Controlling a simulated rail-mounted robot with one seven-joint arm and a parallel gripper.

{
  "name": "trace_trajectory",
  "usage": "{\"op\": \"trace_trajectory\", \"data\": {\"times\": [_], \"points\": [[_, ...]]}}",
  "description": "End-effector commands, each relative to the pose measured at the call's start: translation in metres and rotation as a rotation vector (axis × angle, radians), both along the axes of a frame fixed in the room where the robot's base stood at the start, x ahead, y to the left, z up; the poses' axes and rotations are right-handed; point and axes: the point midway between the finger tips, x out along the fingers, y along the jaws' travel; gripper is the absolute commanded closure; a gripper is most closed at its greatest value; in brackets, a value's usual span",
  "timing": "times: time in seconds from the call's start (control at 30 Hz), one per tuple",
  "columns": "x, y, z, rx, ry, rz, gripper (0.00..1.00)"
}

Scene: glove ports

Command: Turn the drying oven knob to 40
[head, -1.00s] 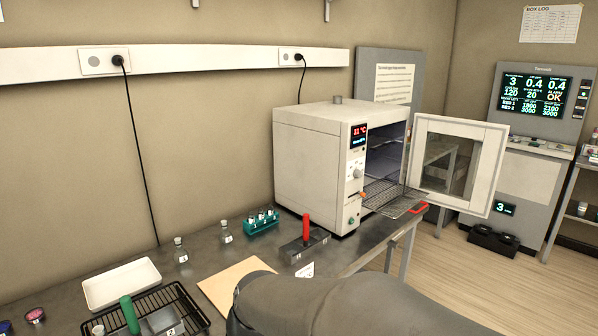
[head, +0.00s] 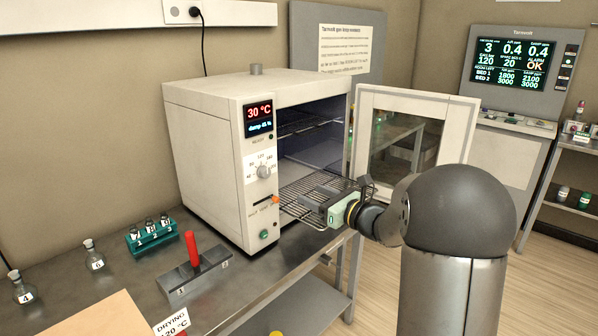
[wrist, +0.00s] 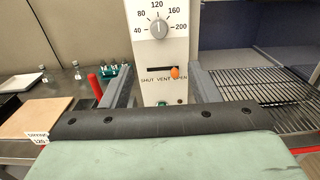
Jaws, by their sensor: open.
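The drying oven (head: 205,150) stands on the bench with its door (head: 415,140) wide open. Its pale round knob (head: 264,172) is on the front panel below the display, which reads 30 °C. In the wrist view the knob (wrist: 159,28) sits inside a 40-to-200 scale, 40 at left and 120 at top; its pointer seems roughly upward, but is small. My gripper (head: 308,195) is open and empty in front of the oven, lower and to the right of the knob. In the wrist view my gripper's fingers (wrist: 160,82) spread on either side of the panel, below the knob, not touching it.
An orange vent slider (wrist: 175,72) sits at OPEN below the knob. A wire shelf (head: 300,200) sticks out of the oven near my gripper. A red-handled block (head: 193,262), a teal vial rack (head: 152,236) and flasks (head: 95,256) stand on the bench to the left.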

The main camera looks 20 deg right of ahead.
Motion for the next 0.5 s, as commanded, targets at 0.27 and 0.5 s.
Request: {"op": "trace_trajectory", "data": {"times": [0.27,0.5], "points": [[0.031,0.018,0.002,0.005,0.0,-0.001,0.45],[0.076,0.046,0.002,0.005,0.0,-0.001,0.45]]}}
